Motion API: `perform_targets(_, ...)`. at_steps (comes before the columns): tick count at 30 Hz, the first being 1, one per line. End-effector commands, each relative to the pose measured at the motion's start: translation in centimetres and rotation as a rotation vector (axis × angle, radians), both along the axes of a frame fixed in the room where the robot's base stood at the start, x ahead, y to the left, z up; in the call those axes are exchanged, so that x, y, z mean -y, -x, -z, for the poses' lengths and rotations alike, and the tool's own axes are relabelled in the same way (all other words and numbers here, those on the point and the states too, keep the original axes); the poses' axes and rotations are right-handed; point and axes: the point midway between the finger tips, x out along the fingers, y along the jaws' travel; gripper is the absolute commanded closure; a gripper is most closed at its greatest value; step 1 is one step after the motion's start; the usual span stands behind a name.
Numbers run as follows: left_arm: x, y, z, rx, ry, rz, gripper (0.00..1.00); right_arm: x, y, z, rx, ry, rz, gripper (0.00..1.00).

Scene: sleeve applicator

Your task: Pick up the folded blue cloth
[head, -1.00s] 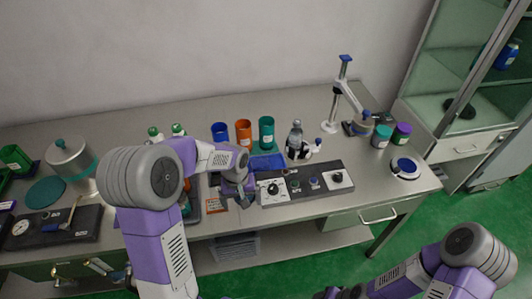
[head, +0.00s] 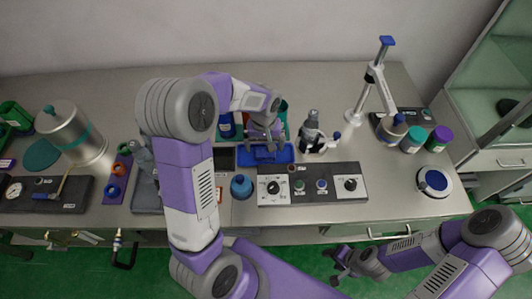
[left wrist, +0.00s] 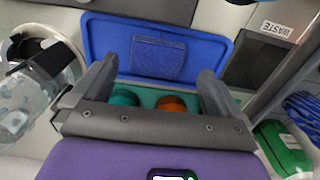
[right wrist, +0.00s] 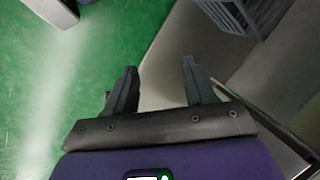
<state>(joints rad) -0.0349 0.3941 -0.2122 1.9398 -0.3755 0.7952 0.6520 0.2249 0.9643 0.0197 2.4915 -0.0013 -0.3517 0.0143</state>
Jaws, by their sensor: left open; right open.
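The folded blue cloth (left wrist: 158,58) lies flat in a shallow blue tray (left wrist: 218,48) in the left wrist view. In the head view the blue tray (head: 286,155) sits behind the control panel, and the cloth in it is partly hidden by my left gripper. My left gripper (head: 265,147) is open above the tray. In the left wrist view its fingers (left wrist: 159,76) stand apart to either side of the cloth and hold nothing. My right gripper (head: 336,267) is open and empty off the bench's front edge; its fingers (right wrist: 159,68) show over the green floor.
Cups behind are mostly hidden by my left arm. A waste opening (left wrist: 250,62) lies beside the tray.

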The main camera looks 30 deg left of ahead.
Motion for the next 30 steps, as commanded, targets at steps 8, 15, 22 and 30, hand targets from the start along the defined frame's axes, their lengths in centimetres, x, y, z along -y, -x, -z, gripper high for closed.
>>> perform_targets(8, 0.1, -0.3, 3.6, -0.001, 0.001, -0.001, 0.0, 0.0, 0.0, 1.3, 0.001, 0.0, 0.0, 0.46)
perform_targets(15, 0.1, -0.3, 3.5, 0.001, 0.001, -0.001, 0.09, 0.0, -0.1, 1.2, 0.001, 0.0, 0.0, 0.46)
perform_targets(22, 0.1, -0.3, 3.5, 0.001, 0.001, -0.001, 0.44, 0.0, -0.1, 1.2, 0.001, 0.0, 0.0, 0.46)
perform_targets(30, 0.1, -0.3, 3.4, 0.001, 0.0, -0.001, 0.55, 0.0, 0.0, 1.2, 0.001, 0.0, 0.0, 0.46)
